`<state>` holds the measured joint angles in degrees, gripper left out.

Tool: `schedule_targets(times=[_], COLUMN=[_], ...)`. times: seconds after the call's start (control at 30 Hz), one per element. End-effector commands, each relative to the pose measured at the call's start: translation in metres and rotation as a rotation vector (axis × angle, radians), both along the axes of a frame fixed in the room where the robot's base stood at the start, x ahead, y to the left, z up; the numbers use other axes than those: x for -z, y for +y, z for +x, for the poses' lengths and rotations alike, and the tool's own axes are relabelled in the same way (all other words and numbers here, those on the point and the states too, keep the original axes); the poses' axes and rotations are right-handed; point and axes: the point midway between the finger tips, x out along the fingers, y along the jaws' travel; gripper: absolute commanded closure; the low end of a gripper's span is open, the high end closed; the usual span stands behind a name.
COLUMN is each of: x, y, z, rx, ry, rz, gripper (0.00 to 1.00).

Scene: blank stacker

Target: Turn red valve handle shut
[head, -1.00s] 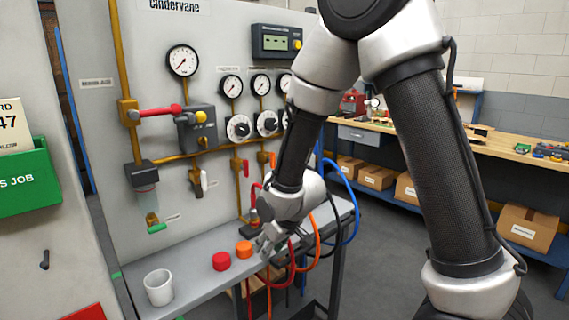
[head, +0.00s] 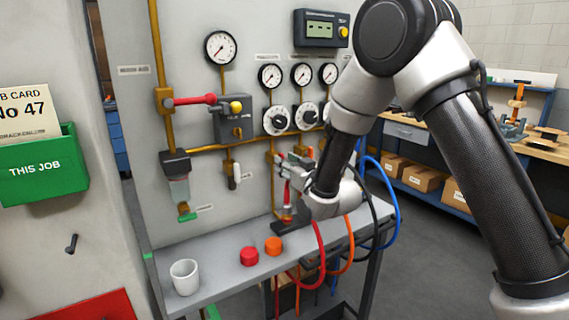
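A long red lever handle (head: 194,100) lies horizontally across the yellow pipe at the panel's upper left, its right end by a grey box with a yellow knob (head: 236,107). My gripper (head: 284,163) is at the lower middle of the panel, below the dials and well to the right of and below that lever. A small upright red piece (head: 287,188) shows just under the fingers; whether they touch it is unclear. The fingers are small and overlap the fittings behind them, so their opening cannot be told. My wrist hides part of the lower right panel.
A grey bench shelf (head: 225,262) under the panel holds a white cup (head: 184,277), a red cap (head: 249,256) and an orange cap (head: 273,246). Red, orange and blue hoses (head: 384,205) loop at the right. A green job bin (head: 42,165) stands left.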

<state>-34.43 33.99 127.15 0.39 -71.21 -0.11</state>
Motion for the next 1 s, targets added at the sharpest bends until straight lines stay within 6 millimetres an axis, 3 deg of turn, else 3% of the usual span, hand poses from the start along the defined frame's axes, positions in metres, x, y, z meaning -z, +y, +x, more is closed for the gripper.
schedule_targets(times=[0.17, 0.43, 0.63, 1.0], x=[0.0001, 0.0002, 0.0002, 0.0003], y=[0.0088, 0.0099, 0.0098, 0.0096], z=[0.0131, 0.0148, 0.0146, 0.0146], rx=[0.0, 0.0, 0.0, 0.0], ry=[0.0, 0.001, 0.001, 0.02], rz=[0.0, -0.001, -0.001, 0.028], gripper=[0.66, 0.66, 1.0, 1.0])
